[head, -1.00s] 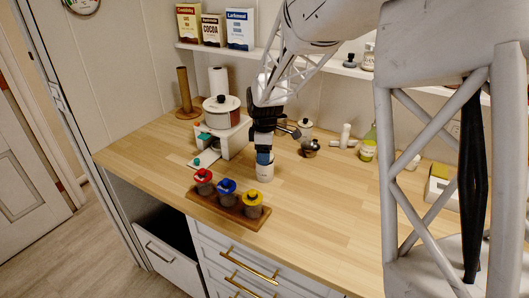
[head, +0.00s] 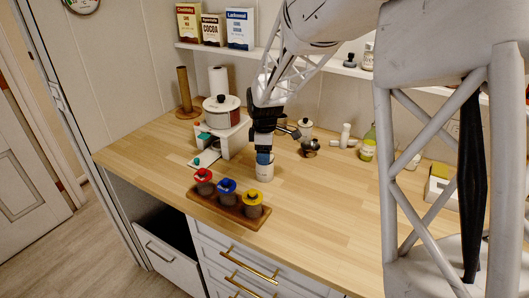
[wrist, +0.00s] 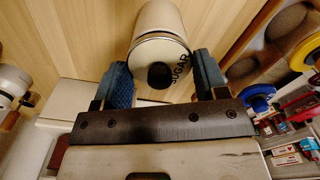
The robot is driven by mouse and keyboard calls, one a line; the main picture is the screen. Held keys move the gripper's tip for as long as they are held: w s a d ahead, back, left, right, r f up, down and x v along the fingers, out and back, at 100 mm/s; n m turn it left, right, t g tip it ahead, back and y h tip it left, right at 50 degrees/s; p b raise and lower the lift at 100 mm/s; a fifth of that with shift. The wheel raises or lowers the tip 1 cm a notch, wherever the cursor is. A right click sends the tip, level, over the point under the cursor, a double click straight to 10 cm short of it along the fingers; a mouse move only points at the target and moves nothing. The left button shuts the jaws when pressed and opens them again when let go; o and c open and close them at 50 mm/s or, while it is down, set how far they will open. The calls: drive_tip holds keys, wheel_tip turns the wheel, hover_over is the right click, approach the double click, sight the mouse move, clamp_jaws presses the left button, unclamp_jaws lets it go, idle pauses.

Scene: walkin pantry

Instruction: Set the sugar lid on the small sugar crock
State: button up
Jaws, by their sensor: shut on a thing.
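The sugar crock (head: 265,173) is a small pale cylinder standing on the wooden counter, below my gripper in the head view. In the wrist view its pale body (wrist: 158,14) extends away behind the lid. The sugar lid (wrist: 146,55) is a round pale disc with a dark knob and the word SUGAR beside the knob. My gripper (wrist: 164,79) is shut on the lid, with one blue finger pad on each side. It points down over the crock, where its tips (head: 264,157) meet the crock's top. The lid looks roughly lined up with the mouth; whether they touch is unclear.
A wooden rack (head: 229,207) with red-, blue- and yellow-topped jars stands in front. A white stand (head: 237,139) carries a lidded pot (head: 221,112) at left.

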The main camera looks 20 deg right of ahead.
drive_tip(key=shift+f, duration=0.35)
drive_tip(key=o, duration=1)
drive_tip(key=shift+o, duration=0.3)
drive_tip(key=shift+r, duration=0.2)
drive_tip(key=shift+r, duration=3.3)
